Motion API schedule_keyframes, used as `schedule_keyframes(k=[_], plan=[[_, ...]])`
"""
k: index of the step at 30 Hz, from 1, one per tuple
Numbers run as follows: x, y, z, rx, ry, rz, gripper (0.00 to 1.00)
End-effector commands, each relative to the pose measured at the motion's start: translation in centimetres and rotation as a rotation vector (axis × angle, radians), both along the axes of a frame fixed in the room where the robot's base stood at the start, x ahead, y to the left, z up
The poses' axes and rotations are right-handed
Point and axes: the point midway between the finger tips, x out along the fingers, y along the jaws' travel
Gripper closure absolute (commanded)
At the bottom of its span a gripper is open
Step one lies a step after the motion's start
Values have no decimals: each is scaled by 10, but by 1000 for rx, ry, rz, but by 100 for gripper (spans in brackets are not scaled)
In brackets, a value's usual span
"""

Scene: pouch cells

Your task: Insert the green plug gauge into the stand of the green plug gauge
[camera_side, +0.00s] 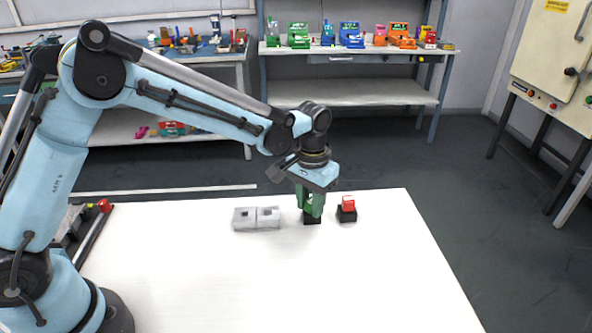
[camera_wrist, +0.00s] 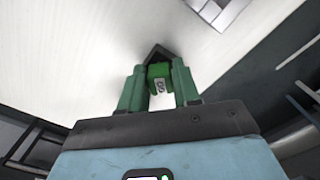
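The black stand (camera_side: 312,220) is directly below the fingertips. In the wrist view the stand (camera_wrist: 153,50) shows as a dark corner behind the plug gauge. I cannot tell how deep the plug gauge sits in it.
A red plug gauge (camera_side: 348,203) sits in a black stand (camera_side: 347,215) close to the right. Two grey blocks with square holes (camera_side: 245,224) stand to the left; part of one shows in the wrist view (camera_wrist: 232,12). The front of the white table (camera_side: 300,285) is clear.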

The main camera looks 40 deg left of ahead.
Motion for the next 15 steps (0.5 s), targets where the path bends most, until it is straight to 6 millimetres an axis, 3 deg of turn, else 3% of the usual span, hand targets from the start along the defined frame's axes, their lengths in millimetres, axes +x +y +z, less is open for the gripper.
schedule_keyframes(k=[1,6,15], plan=[[0,0,0,0,0,0,61],[0,0,0,0,0,0,39],[0,0,2,0,0,0,39]])
